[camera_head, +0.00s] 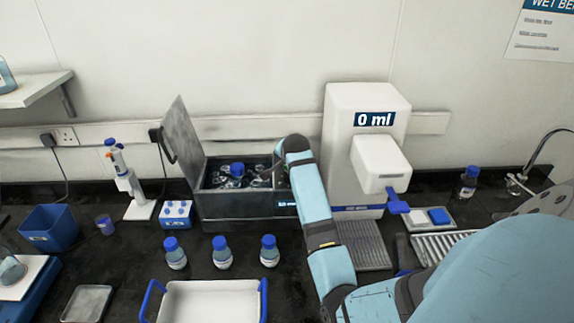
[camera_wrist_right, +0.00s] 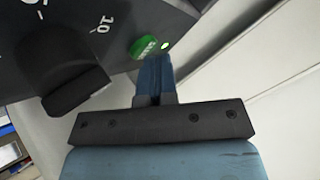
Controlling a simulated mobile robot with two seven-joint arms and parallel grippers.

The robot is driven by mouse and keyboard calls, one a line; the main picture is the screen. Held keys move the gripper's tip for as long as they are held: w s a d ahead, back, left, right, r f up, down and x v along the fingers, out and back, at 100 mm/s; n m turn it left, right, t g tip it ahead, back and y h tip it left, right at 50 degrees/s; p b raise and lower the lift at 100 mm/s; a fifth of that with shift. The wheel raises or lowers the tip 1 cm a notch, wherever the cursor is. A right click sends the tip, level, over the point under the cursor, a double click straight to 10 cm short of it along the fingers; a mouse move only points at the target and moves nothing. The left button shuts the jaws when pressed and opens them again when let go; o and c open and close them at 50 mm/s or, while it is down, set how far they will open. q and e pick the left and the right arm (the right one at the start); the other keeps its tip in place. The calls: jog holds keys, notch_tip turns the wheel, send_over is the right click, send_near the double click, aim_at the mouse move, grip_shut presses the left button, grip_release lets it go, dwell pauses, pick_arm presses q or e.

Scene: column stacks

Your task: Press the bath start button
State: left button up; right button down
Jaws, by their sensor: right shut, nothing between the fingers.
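The bath is a grey metal tank (camera_head: 235,207) with its lid (camera_head: 184,135) raised on the left. A blue-capped bottle (camera_head: 237,171) stands inside. In the right wrist view, a green start button (camera_wrist_right: 143,46) sits on the dark panel, beside a small lit white dot (camera_wrist_right: 165,45). My right gripper (camera_wrist_right: 154,66) is shut and empty, its blue fingertips right at the button's lower right edge. I cannot tell whether they touch it. In the head view my right arm reaches to the bath's right end and its fingers are hidden. My left gripper is out of view.
A black knob (camera_wrist_right: 75,85) with a numbered dial is left of the fingers. The white dispenser (camera_head: 345,110) reading 0 ml stands just right of the bath. Several blue-capped bottles (camera_head: 221,256) and a white tray (camera_head: 210,300) are in front.

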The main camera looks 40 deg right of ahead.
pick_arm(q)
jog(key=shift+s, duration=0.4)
pick_arm(e)
jog(key=shift+r, duration=0.75)
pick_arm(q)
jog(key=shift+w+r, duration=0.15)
pick_arm(e)
jog(key=shift+r, duration=0.1)
jog(key=shift+r, duration=0.35)
notch_tip(320, 180, up, 3)
jog(key=shift+r, duration=0.55)
